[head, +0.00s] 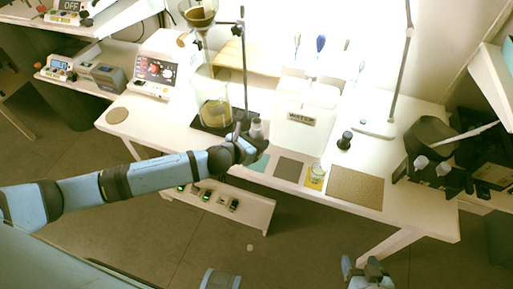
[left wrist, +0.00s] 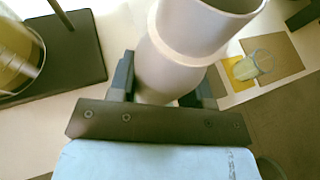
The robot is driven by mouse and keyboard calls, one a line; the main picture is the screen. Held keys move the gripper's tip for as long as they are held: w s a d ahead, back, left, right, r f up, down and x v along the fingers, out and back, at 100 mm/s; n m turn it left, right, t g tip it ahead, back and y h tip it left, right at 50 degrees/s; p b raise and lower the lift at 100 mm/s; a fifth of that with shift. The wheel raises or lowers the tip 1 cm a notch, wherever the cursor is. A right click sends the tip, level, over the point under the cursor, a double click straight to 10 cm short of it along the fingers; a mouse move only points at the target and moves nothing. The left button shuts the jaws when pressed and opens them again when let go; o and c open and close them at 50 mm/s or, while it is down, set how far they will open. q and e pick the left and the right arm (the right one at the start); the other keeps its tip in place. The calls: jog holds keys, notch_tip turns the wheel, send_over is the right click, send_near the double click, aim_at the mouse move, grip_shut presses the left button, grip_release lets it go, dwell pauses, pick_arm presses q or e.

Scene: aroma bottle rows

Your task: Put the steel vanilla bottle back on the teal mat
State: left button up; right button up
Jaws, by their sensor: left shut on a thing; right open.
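My left gripper (head: 248,136) is shut on a pale grey, steel-looking bottle (head: 256,129), held upright or nearly so over the table's front part. In the left wrist view the bottle (left wrist: 178,62) stands between the two fingers (left wrist: 165,88); no label is readable. The teal mat (head: 261,164) lies at the table's front edge, just below the gripper in the head view, partly covered by it. No bottle shows on its visible part. Whether the bottle touches the table is unclear. My right gripper (head: 367,272) is open and empty, low in front of the table.
Right of the teal mat lie a grey mat (head: 290,170), a yellow mat (head: 313,184) with a small glass (head: 317,171), and a tan mat (head: 355,188). A dark bottle (head: 345,140) stands behind them. A glass vessel on a black stand base (head: 205,127) is close left of the gripper.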

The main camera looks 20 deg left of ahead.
pick_arm(q)
jog(key=shift+f, duration=1.7)
jog(key=shift+f+b, duration=0.2)
jog(key=shift+b, duration=0.15)
jog(key=o, duration=1.1)
jog(key=shift+r, duration=0.1)
